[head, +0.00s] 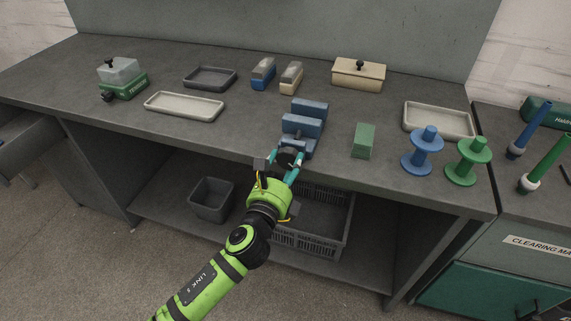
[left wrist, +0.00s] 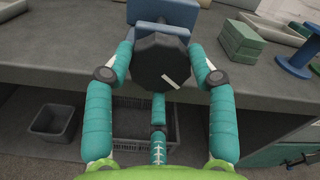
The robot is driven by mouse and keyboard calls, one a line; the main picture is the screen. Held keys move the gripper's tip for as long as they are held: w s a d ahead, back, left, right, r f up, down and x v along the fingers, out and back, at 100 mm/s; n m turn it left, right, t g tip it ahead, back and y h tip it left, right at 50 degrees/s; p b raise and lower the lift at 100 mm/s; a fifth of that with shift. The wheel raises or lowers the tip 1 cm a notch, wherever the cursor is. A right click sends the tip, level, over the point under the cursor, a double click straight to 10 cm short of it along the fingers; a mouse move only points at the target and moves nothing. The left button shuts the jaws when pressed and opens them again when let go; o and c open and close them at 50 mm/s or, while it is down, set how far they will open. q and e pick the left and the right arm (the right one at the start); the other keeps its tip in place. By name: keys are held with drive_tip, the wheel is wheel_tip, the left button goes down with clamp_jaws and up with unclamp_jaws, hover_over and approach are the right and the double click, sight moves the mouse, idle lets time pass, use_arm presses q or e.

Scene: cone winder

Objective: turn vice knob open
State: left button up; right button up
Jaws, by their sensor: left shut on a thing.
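The blue vice (head: 304,124) stands near the front edge of the bench. Its dark faceted knob (left wrist: 162,62) faces the front and carries a white mark on its face. My left gripper (head: 289,163) has its teal fingers on both sides of the knob and is shut on it. In the left wrist view the gripper (left wrist: 161,65) shows one finger at each side of the knob. The vice body (left wrist: 165,14) shows behind the knob, partly hidden by it. My right gripper is in neither view.
A green block (head: 363,141) stands right of the vice, with a blue spool (head: 422,151) and a green spool (head: 467,162) farther right. A grey crate (head: 318,222) sits under the bench.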

use_arm(q)
drive_tip(key=n, duration=0.5)
drive_tip(key=shift+n, duration=0.4)
drive_tip(key=n, duration=0.5)
drive_tip(key=shift+r+p, duration=0.15)
drive_tip(key=shift+p, duration=0.2)
drive_tip(key=n+p, duration=0.1)
drive_tip(key=n, duration=0.3)
drive_tip(key=shift+n, duration=0.4)
drive_tip(key=n+p, duration=0.1)
drive_tip(key=n, duration=0.4)
drive_tip(key=shift+n, duration=0.3)
drive_tip(key=o, duration=1.2)
drive_tip(key=shift+c, duration=0.2)
